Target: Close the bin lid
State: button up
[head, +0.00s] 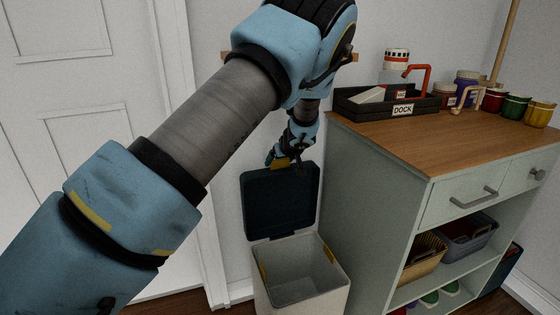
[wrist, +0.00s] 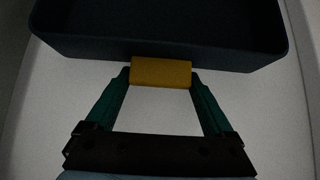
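The bin (head: 304,279) stands on the floor with its inside visible and empty. Its dark blue lid (head: 281,204) is open, standing nearly upright at the back of the bin. A yellow tab (head: 281,162) sticks out from the lid's top edge. My gripper (head: 279,158) is at that edge. In the wrist view, the two teal fingers of my gripper (wrist: 160,80) meet the left and right sides of the yellow tab (wrist: 161,72), with no clear gap. The dark lid (wrist: 160,30) lies just beyond them.
A pale green cabinet with a wooden top (head: 455,132) stands close on the bin's right. It carries a black DOCK tray (head: 387,107) and several jars. A white door (head: 75,60) is on the left, and a white wall is behind the bin.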

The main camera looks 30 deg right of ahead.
grip_shut()
dwell(0.5)
